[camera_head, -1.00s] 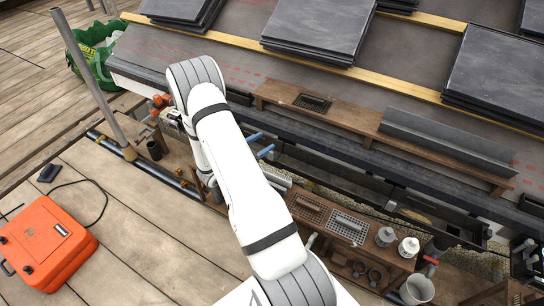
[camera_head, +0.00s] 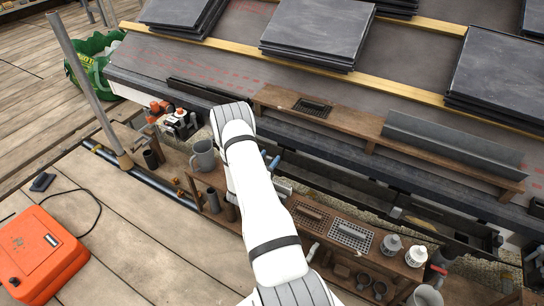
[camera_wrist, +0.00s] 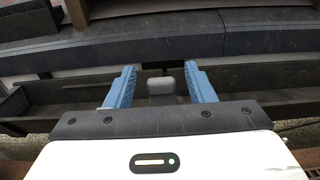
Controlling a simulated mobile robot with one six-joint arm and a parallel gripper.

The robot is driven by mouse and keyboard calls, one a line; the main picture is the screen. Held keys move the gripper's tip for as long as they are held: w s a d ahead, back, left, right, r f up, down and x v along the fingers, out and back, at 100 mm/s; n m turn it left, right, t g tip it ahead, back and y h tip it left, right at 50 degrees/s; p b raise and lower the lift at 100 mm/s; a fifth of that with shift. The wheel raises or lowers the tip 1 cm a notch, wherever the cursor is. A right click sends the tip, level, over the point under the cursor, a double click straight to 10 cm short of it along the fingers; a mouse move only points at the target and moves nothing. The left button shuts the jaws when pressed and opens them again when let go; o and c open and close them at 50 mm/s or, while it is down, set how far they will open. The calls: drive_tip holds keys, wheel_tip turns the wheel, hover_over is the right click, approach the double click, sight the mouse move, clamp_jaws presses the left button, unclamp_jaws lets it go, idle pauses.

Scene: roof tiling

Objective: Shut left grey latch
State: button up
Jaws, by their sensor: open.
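My gripper (camera_head: 269,159) is at the black gutter (camera_head: 330,178), its blue fingers showing just right of my white arm. In the wrist view my gripper (camera_wrist: 160,78) is open, with one blue finger on each side of a small grey block, likely the left grey latch (camera_wrist: 161,86). The block stands between the fingers at the gutter's edge, with visible gaps on both sides. Whether it is raised or shut I cannot tell. In the head view it is not clearly visible near my fingers. Another small grey piece (camera_head: 396,212) sits on the gutter farther right.
A wooden shelf (camera_head: 345,115) with a grey angled strip (camera_head: 450,145) lies above the gutter. A workbench below holds a grey mug (camera_head: 203,156), a perforated tray (camera_head: 351,236) and white-capped bottles (camera_head: 416,256). Slate stacks (camera_head: 318,32) lie on the roof.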

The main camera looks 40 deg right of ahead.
drive_tip(key=shift+x, duration=1.3)
drive_tip(key=shift+c, duration=0.3)
